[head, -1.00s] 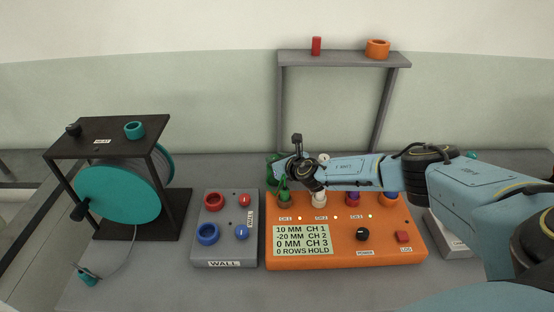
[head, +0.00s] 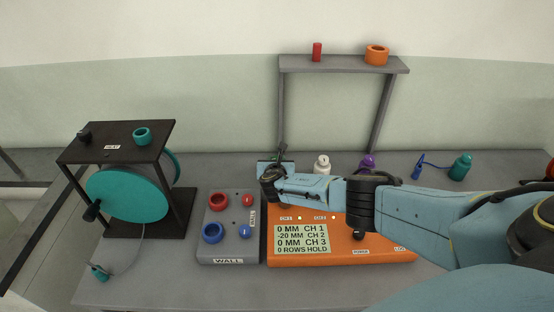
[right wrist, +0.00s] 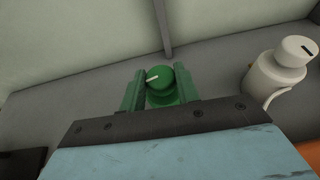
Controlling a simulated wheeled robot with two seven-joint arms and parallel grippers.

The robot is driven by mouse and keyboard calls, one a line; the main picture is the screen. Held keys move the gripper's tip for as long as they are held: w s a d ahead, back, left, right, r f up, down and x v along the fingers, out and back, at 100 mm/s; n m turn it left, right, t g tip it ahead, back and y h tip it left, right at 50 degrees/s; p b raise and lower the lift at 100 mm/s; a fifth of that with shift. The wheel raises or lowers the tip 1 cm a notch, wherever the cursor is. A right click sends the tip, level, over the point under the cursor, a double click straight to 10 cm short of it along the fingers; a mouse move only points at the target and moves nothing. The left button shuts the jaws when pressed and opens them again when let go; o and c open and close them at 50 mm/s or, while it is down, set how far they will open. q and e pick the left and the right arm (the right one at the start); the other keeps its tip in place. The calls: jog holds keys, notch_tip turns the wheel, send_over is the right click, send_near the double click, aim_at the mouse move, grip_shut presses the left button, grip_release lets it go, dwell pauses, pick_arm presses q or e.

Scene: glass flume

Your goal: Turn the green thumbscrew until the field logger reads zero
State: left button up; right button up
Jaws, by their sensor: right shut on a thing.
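The green thumbscrew (right wrist: 160,78) has a white mark on its round top and shows in the right wrist view. My right gripper (right wrist: 159,88) is shut on it, one finger on each side. In the head view my right gripper (head: 276,160) is behind the left end of the orange field logger (head: 340,257) and mostly hides the thumbscrew. The logger's display (head: 302,238) reads 0 MM CH 1, -20 MM CH 2, 0 MM CH 3 and 0 ROWS HOLD. My right arm covers the logger's upper right part. My left gripper is not in view.
A white unit (head: 322,166) and a purple one (head: 367,163) stand behind the logger, near my arm. The grey WALL box (head: 229,252) is left of it. A teal reel (head: 127,195) stands at the left. A grey frame (head: 343,65) rises behind.

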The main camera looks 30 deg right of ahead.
jog(key=shift+a+f+m+g+h+b, duration=0.15)
jog(key=shift+m+g+h+b, duration=0.2)
jog(key=shift+m+g+h, duration=0.2)
jog(key=shift+m+h, duration=0.25)
jog(key=shift+h, duration=0.1)
jog(key=o, duration=1)
jog(key=shift+w, duration=0.1)
jog(key=shift+c, duration=0.2)
